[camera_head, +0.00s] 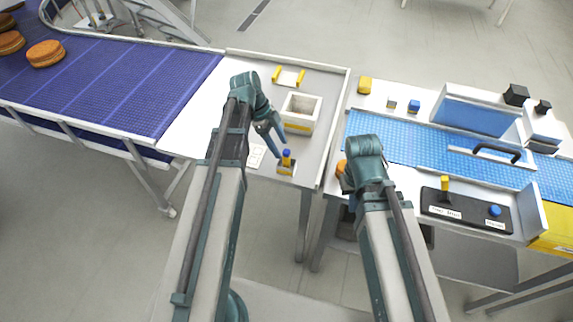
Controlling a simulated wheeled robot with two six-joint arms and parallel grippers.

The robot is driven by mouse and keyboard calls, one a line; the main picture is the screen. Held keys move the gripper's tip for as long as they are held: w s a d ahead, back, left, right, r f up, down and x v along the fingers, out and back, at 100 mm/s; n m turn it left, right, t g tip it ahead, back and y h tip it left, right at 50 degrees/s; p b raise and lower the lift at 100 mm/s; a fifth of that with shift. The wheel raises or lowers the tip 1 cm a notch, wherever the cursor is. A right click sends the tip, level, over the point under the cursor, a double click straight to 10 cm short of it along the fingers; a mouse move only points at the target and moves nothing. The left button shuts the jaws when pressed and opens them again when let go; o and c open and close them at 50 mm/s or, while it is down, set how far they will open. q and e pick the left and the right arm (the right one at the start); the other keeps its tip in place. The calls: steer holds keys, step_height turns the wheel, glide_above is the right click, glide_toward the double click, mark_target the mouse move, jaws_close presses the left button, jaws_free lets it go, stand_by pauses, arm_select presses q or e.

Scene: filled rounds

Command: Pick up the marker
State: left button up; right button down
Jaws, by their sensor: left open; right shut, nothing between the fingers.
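A small upright marker with a blue top (287,154) stands in a white and yellow holder (286,169) near the front edge of the middle table. My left gripper (274,146) is open, pointing down just left of the marker and apart from it as far as I can see. My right gripper (352,196) is low by the front edge of the right-hand table; it is shut, and its fingertips are mostly hidden behind my arm.
A white open box (301,112) and a yellow-ended piece (289,77) stand behind the marker. A white card (256,156) lies to its left. A blue conveyor (140,85) carries orange rounds (45,54). The right-hand machine has a button panel (466,210) and a black handle (497,152).

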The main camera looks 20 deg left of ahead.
mark_target(285, 151)
arm_select(q)
steer(key=b+x, duration=0.4)
steer(key=x, duration=0.1)
steer(key=shift+w+d+r, duration=0.1)
steer(key=shift+d+r, duration=0.05)
steer(key=shift+d, duration=0.1)
steer(key=shift+r, duration=0.1)
steer(key=shift+c, duration=0.2)
jaws_close()
stand_by(0.9)
